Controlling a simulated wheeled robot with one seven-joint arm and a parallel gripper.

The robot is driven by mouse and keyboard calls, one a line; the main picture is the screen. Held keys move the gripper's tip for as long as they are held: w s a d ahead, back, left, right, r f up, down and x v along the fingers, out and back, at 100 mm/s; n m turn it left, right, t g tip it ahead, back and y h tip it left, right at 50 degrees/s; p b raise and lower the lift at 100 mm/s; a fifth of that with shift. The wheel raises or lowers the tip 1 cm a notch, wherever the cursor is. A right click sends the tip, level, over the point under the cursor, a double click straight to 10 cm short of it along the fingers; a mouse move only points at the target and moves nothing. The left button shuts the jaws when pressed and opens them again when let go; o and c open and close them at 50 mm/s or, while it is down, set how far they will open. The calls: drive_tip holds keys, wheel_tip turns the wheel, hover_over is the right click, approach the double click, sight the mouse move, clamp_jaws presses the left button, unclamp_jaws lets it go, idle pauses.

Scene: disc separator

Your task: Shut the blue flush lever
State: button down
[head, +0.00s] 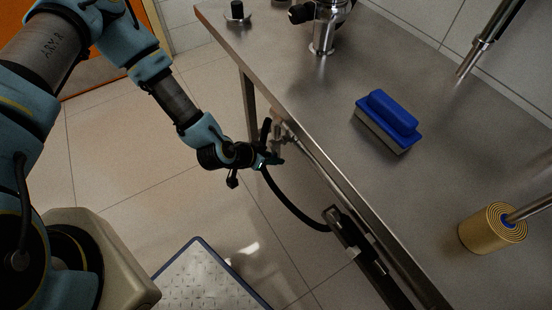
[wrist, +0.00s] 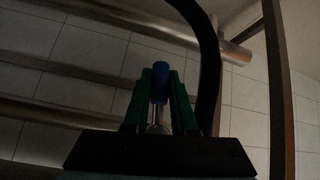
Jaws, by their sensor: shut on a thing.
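The blue flush lever (wrist: 160,84) shows in the wrist view as a blue grip on a shiny metal stem. My gripper (wrist: 160,74) has its two green fingers on either side of the blue grip and is shut on it. In the head view my gripper (head: 277,160) is beside the near edge of the steel table, a little below its top. The lever cannot be made out in the head view, where my gripper covers that spot. The lever's far end and its valve body are not clearly visible.
A black hose (head: 289,208) curves close by my gripper; it also arches through the wrist view (wrist: 211,60). The steel table (head: 330,110) carries a blue-backed brush (head: 388,122) and a gold disc stack (head: 488,229). A blue-edged platform (head: 210,280) lies on the tiled floor.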

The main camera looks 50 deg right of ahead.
drive_tip(key=shift+w+m+t, duration=0.3)
drive_tip(key=shift+w+t, duration=0.05)
drive_tip(key=shift+t, duration=0.15)
drive_tip(key=shift+d+f, duration=0.1)
drive_tip(key=c, duration=0.7)
unclamp_jaws()
drive_tip(key=shift+c, duration=0.2)
drive_tip(key=s+v, duration=0.1)
drive_tip(key=v, duration=0.9)
drive_tip(key=shift+w+a+r, duration=0.2)
drive_tip(key=shift+w+a, duration=0.25)
